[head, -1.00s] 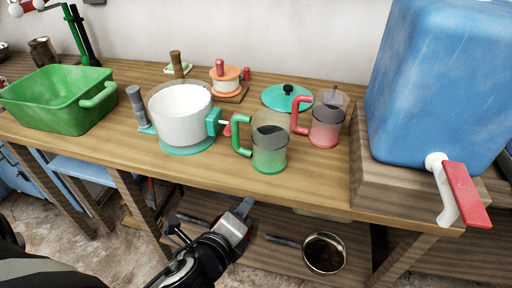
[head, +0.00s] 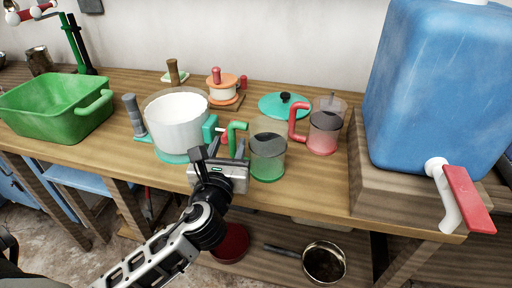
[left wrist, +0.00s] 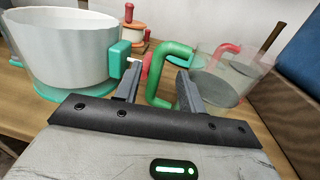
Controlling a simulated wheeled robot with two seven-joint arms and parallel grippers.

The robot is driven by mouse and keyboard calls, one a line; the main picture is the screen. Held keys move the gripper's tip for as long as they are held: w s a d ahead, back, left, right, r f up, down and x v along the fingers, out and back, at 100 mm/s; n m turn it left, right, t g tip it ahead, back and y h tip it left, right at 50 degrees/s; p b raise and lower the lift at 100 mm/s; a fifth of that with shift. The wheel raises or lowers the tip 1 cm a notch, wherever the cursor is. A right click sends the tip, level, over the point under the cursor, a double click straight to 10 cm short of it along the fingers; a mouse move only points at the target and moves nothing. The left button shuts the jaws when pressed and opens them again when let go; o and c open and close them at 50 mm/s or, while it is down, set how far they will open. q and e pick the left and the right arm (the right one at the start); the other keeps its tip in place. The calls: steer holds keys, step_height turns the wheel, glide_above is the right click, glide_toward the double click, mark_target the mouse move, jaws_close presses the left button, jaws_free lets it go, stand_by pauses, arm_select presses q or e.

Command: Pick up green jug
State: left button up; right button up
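The green jug (head: 268,152) is a clear cup with a green base and green handle, upright on the wooden table. In the left wrist view its clear body (left wrist: 222,82) is right of the fingers, and its green handle (left wrist: 160,72) stands between and beyond them. My left gripper (head: 224,146) is open and empty at the table's front edge, just left of the jug, its fingers pointing at the handle. It also shows in the left wrist view (left wrist: 158,84). I cannot tell whether the fingers touch the handle. My right gripper is not in view.
A red-handled jug (head: 324,128) and a teal lid (head: 285,105) are behind the green jug. A blue water container (head: 435,90) stands at right, a green basin (head: 50,108) at left.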

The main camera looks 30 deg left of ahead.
mark_target(231, 136)
arm_select(q)
steer(key=shift+x, duration=2.75)
steer(key=shift+a+f, duration=0.15)
jaws_close()
